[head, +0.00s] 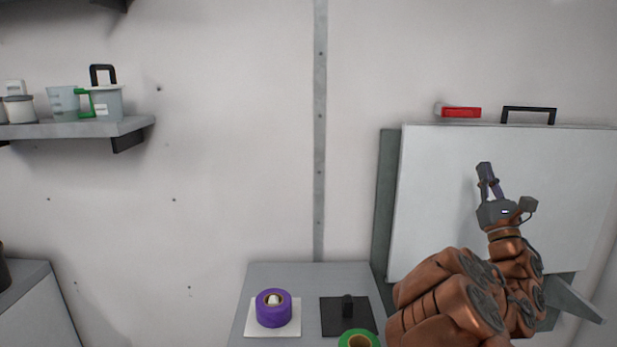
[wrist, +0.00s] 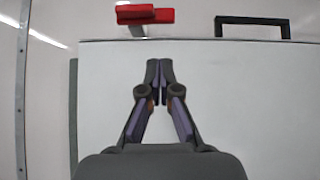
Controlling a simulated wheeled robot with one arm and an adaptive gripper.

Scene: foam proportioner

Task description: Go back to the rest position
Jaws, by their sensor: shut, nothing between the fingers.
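My gripper (head: 484,166) is raised at the right in the head view, in front of a large white panel (head: 432,200). Its fingers are together and hold nothing. In the wrist view my gripper (wrist: 160,66) points towards the upper part of the white panel (wrist: 230,100), with the fingertips meeting below the panel's top edge. How far the fingertips are from the panel is hard to tell.
A red-handled tool (head: 460,112) and a black handle (head: 528,115) sit at the panel's top edge. A grey table (head: 305,272) below carries purple tape (head: 272,308), green tape (head: 359,341) and a black plate (head: 330,318). A shelf (head: 70,129) with jugs is at left.

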